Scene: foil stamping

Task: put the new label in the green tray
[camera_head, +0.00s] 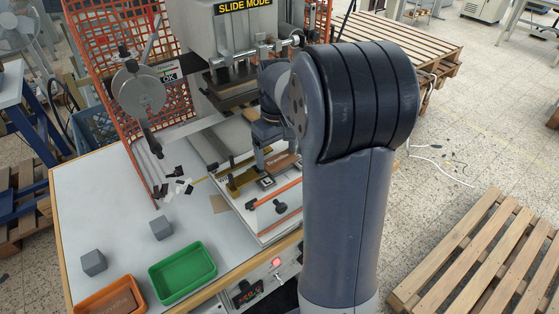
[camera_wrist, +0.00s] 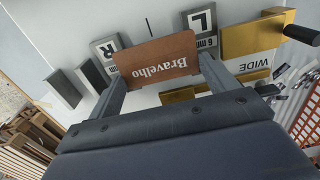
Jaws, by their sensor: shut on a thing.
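A brown label (camera_wrist: 157,62) marked "Bravelho" sits between the two fingers of my gripper (camera_wrist: 160,72) in the wrist view. My gripper (camera_head: 267,172) is shut on it. In the head view it is over the press's slide bed, where the brown label (camera_head: 284,160) shows partly behind my arm. I cannot tell whether the label touches the bed. The green tray (camera_head: 183,272) stands at the table's front edge, to the left of my gripper and nearer the camera, and looks empty.
An orange tray (camera_head: 108,302) with a brown piece inside stands left of the green tray. Two grey blocks (camera_head: 161,228) stand behind the trays. The press (camera_head: 225,45) and orange mesh guard (camera_head: 105,45) rise behind the table. Gauge blocks (camera_wrist: 203,28) lie around the label.

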